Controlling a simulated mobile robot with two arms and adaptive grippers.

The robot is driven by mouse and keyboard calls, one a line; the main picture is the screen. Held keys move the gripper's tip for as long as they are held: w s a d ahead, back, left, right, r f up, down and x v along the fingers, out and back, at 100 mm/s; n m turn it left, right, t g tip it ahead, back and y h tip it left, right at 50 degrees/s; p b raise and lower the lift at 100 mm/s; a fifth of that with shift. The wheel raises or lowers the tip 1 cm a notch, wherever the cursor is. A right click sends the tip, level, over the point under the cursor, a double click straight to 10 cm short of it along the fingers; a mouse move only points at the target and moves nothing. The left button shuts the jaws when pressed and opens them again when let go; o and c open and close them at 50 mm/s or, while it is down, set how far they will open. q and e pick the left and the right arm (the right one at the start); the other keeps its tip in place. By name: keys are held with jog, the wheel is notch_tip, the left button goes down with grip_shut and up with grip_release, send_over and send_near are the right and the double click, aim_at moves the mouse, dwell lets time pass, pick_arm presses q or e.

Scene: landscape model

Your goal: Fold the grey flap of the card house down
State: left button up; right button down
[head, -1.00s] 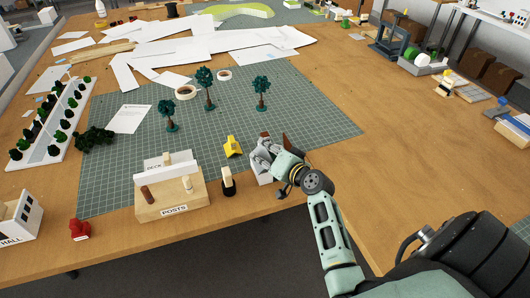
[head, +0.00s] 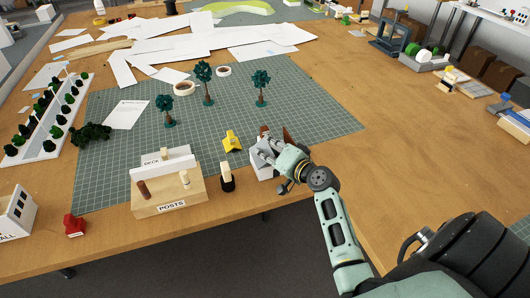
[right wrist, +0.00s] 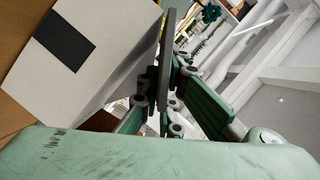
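In the head view my right gripper (head: 268,150) hides part of the house. My left gripper is not in view.
A yellow piece (head: 232,141), a black-based peg (head: 227,180) and a wooden POSTS block (head: 168,201) stand left of the house. Model trees (head: 206,80) stand behind on the mat (head: 300,105).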

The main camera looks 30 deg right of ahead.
jog(key=shift+d+f+m+b, duration=0.15)
jog(key=shift+f+m+b, duration=0.15)
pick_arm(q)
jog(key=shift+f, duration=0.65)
pick_arm(e)
jog(key=shift+r, duration=0.1)
jog(key=c, duration=2)
grip_release()
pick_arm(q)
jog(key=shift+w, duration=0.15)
